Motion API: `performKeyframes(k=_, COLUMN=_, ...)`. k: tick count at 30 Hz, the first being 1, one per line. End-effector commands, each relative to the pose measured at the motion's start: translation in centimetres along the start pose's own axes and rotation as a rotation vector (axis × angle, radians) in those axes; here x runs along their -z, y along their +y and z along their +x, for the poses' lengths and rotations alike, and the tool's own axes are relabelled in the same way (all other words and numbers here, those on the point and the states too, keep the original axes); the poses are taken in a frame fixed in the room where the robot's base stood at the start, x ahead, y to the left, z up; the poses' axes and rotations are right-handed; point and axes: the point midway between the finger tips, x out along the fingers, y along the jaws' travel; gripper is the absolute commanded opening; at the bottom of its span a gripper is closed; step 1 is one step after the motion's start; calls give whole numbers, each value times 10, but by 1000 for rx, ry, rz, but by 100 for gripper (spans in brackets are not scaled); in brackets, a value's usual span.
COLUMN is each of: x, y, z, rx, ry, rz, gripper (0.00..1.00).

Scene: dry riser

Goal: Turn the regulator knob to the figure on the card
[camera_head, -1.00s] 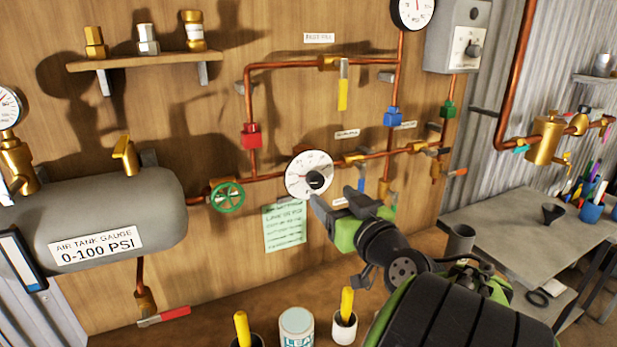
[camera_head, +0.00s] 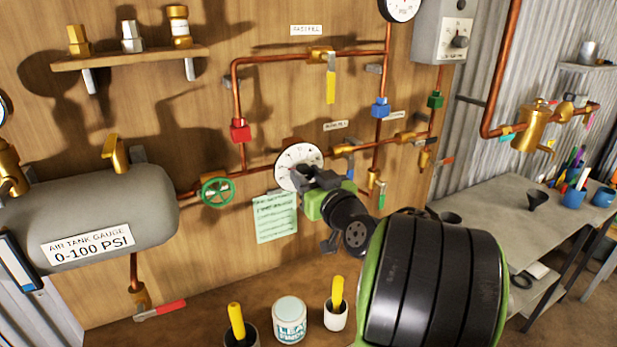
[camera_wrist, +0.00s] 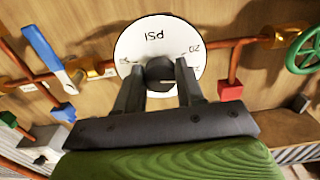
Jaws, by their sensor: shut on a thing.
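The regulator knob (camera_wrist: 160,70) is a dark round knob at the centre of a white dial (camera_head: 297,156) marked PSI, on the copper pipe along the wooden wall. The dial also shows in the wrist view (camera_wrist: 135,45), upside down, with most of its figures too small or covered. My gripper (camera_head: 302,180) reaches the dial from the lower right. In the wrist view its two fingers (camera_wrist: 160,80) stand on either side of the knob and are shut on it. The pale green card (camera_head: 275,218) hangs just below the dial; its writing is too small to read.
A green handwheel (camera_head: 217,192) sits left of the dial, and a blue-handled valve (camera_wrist: 45,50) stands close on the other side. A grey air tank (camera_head: 85,215) is at the left. Yellow-handled pots and a tin (camera_head: 290,318) stand on the bench below.

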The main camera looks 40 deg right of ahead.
Motion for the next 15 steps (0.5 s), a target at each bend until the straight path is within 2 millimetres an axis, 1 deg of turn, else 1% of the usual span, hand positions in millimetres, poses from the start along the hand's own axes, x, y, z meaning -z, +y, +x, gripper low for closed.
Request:
performKeyframes(k=8, x=0, y=-1, z=0, rx=1, ry=0, rz=29, gripper=7)
performKeyframes(k=15, x=-1, y=-1, z=0, rx=2, ry=0, rz=154, gripper=7)
